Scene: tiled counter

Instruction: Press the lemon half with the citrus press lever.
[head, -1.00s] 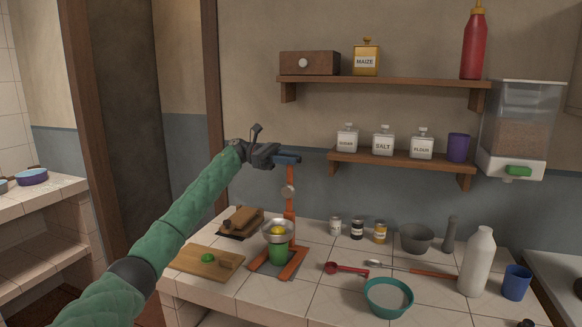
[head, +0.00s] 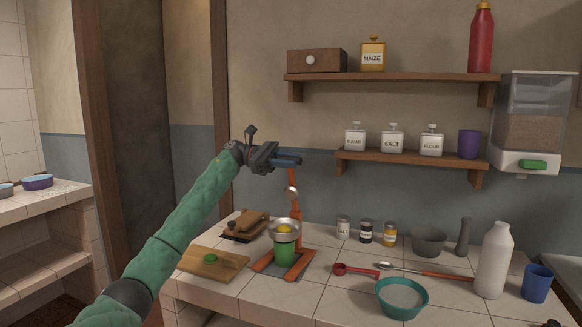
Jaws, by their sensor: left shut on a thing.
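The orange citrus press (head: 296,215) stands on the tiled counter, its lever raised and its blue handle (head: 287,161) at the top. My left gripper (head: 275,158) is shut on the blue handle. The yellow lemon half (head: 285,229) sits in the metal bowl (head: 277,236) of the press, well below the handle. A green cup (head: 285,253) stands under the bowl. My right gripper is not in view.
A red scoop (head: 354,270), a teal bowl (head: 389,302), a white bottle (head: 494,262) and a blue cup (head: 537,284) stand to the right. Shelves hang above.

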